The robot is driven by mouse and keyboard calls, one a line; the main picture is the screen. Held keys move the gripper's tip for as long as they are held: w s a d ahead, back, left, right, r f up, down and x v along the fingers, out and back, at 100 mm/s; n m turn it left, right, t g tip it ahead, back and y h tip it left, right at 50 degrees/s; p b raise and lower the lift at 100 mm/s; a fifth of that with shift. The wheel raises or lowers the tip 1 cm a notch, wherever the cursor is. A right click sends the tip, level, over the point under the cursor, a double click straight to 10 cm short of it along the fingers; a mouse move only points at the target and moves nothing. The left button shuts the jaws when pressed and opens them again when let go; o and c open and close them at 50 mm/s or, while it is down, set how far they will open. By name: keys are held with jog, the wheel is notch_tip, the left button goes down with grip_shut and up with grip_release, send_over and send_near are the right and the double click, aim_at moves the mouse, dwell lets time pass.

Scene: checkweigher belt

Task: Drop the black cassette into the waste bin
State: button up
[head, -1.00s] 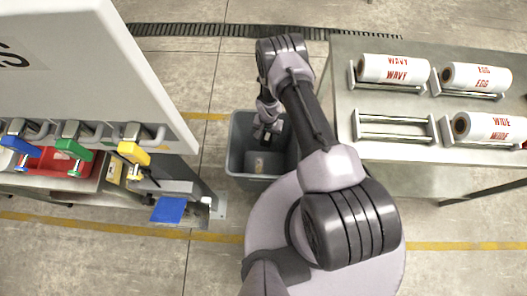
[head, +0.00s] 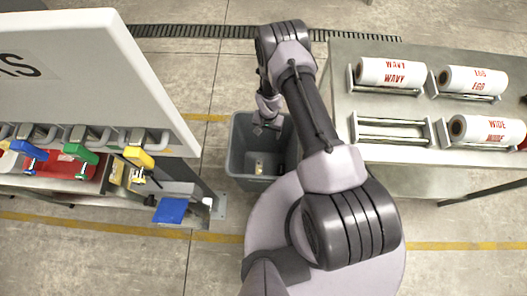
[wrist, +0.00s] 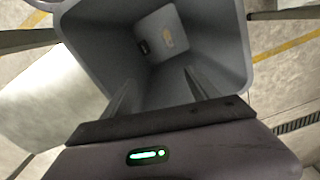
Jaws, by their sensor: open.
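The grey waste bin (head: 235,160) stands on the floor between the machine and the steel table. It also fills the upper middle of the wrist view (wrist: 215,60). My gripper (wrist: 160,78) points down into the bin's mouth, above these pieces. Its two fingers are apart with nothing between them. In the head view my gripper (head: 262,127) is over the far part of the bin, and my arm partly hides the bin's right side.
The steel table (head: 400,170) on the right carries several holders, with three printed white rolls (head: 390,73) and one empty rack (head: 392,130). The machine on the left has blue, green and yellow clamps (head: 138,157) and a red bin (head: 65,168). Open floor lies beyond the waste bin.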

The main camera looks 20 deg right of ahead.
notch_tip(320, 180, up, 12)
jog(key=p, duration=0.3)
jog(key=shift+f, duration=0.15)
